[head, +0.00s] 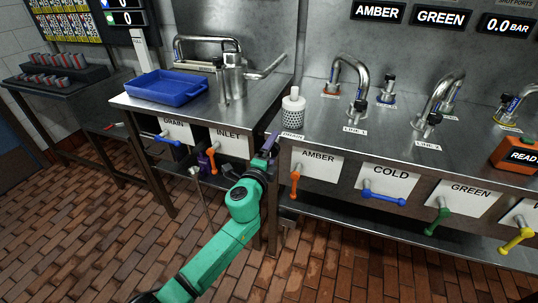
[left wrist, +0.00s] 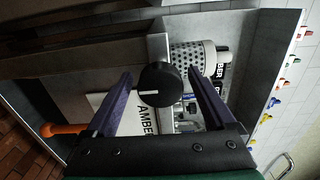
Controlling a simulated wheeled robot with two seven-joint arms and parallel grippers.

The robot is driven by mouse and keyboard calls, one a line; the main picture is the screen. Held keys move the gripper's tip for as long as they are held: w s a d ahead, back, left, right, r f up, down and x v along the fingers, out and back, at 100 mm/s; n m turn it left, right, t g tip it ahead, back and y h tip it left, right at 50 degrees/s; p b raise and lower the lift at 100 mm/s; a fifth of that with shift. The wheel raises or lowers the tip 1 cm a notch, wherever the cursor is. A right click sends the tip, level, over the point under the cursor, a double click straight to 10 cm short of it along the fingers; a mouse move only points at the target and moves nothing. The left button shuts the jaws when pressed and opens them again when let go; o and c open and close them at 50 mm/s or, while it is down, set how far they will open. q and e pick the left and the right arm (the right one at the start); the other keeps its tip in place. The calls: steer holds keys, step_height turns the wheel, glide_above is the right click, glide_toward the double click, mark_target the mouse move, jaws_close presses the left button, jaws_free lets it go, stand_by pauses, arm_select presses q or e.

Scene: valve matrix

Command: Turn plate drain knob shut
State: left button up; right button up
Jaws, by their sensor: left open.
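A round black knob (left wrist: 160,84) with a white line mark shows in the left wrist view, beside the edge of the steel counter. I take it to be the plate drain knob. My left gripper (left wrist: 162,78) is open, with one purple finger on each side of the knob and gaps visible on both sides. In the head view my left gripper (head: 271,142) is at the counter's front left corner, beside a small plate (head: 292,136) lettered DRAIN. The knob is hidden there behind the gripper. My right gripper is not in view.
A perforated white canister (head: 293,109) stands just behind the gripper. An orange lever (head: 295,184) hangs by the AMBER label, and a blue lever (head: 383,198) by COLD. The left sink counter has another orange lever (head: 212,160) by INLET and a blue tray (head: 168,86).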

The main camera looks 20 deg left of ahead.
arm_select(q)
steer(key=s+a+b, duration=0.1)
steer(key=s, duration=1.3)
steer(key=shift+s, duration=0.15)
steer(key=s+a+f+n+g+y+p, duration=0.1)
steer(key=s+a+f+n+g+p, duration=0.15)
steer(key=f, duration=0.65)
steer(key=s+a+f+n+g+p, duration=0.1)
steer(key=a+f+n+g, duration=0.15)
steer(key=f, duration=0.65)
steer(key=s+a+f+n+g+y+p, duration=0.1)
steer(key=s+a+f+n+g+p, duration=0.15)
steer(key=f, duration=0.75)
steer(key=s+f+n+g+p, duration=0.1)
steer(key=s+f+n+g, duration=0.2)
steer(key=s, duration=0.7)
steer(key=s+a+f+n+g+p, duration=0.1)
steer(key=s+f+n+g+p, duration=0.1)
steer(key=s+f, duration=0.6)
steer(key=s+f+n+g+p, duration=0.1)
steer(key=s+f+n+g, duration=0.3)
steer(key=s, duration=0.9)
step_height(320, 180, down, 2)
steer(key=shift+a+h+p, duration=0.35)
steer(key=shift+h+p, duration=0.05)
